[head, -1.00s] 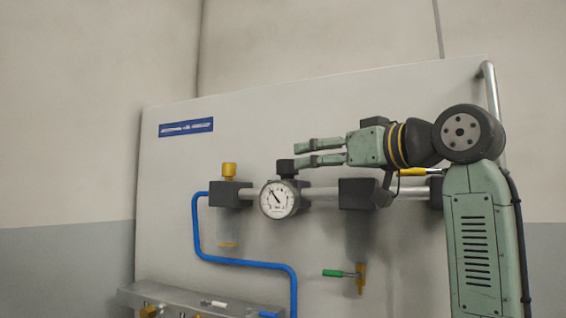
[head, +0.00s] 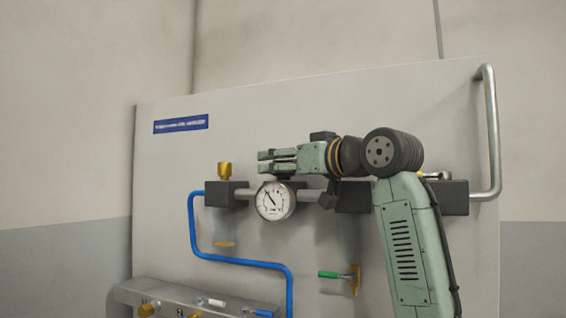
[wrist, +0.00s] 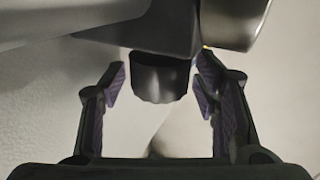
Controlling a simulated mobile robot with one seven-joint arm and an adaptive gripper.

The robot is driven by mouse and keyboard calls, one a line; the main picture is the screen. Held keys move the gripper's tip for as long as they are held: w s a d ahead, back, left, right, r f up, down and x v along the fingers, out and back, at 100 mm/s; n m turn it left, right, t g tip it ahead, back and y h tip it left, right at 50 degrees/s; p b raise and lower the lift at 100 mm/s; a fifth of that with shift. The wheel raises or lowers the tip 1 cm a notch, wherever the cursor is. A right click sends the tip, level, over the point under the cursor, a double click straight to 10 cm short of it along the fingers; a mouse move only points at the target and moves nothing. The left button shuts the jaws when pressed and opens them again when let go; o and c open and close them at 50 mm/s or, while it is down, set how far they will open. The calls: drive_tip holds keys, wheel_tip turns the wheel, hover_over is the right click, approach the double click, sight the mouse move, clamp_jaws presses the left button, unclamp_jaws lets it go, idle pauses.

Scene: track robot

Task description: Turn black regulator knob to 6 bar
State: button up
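In the wrist view the black regulator knob (wrist: 160,84) stands between the two fingertips of my open gripper (wrist: 161,82), with a gap on each side. In the head view my gripper (head: 277,161) is just above the pressure gauge (head: 274,200), and its fingers and hand hide the knob. The gauge has a round white face, and its dark needle points up and left. Its numbers are too small to read.
The grey panel (head: 300,115) carries a pipe with dark blocks, a yellow knob (head: 225,170) at left, a blue hose (head: 240,262), a green-handled valve (head: 330,275) below and a metal rail (head: 492,130) at right. A grey manifold (head: 150,293) sits at lower left.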

drive_tip(key=c, duration=1)
drive_tip(key=shift+m+t+h, duration=0.3)
drive_tip(key=shift+h, duration=0.1)
drive_tip(key=shift+c, duration=0.2)
drive_tip(key=shift+a+f+m+t+h+b, duration=0.1)
drive_tip(key=shift+m+t+h+b, duration=0.6)
drive_tip(key=shift+m+h+b, duration=0.4)
drive_tip(key=m+t+h, duration=0.1)
drive_tip(key=m+h, duration=0.1)
drive_tip(key=h, duration=0.1)
drive_tip(key=m+t+h+b, duration=0.1)
drive_tip(key=m+h, duration=0.1)
drive_tip(key=h, duration=0.1)
drive_tip(key=shift+h, duration=0.4)
drive_tip(key=m+h, duration=0.4)
drive_tip(key=h, duration=0.2)
drive_tip(key=shift+h, duration=0.4)
drive_tip(key=shift+m+g+h, duration=1.1)
drive_tip(key=shift+m+h, duration=0.6)
drive_tip(key=shift+h, duration=0.3)
drive_tip(key=shift+h+p, duration=0.3)
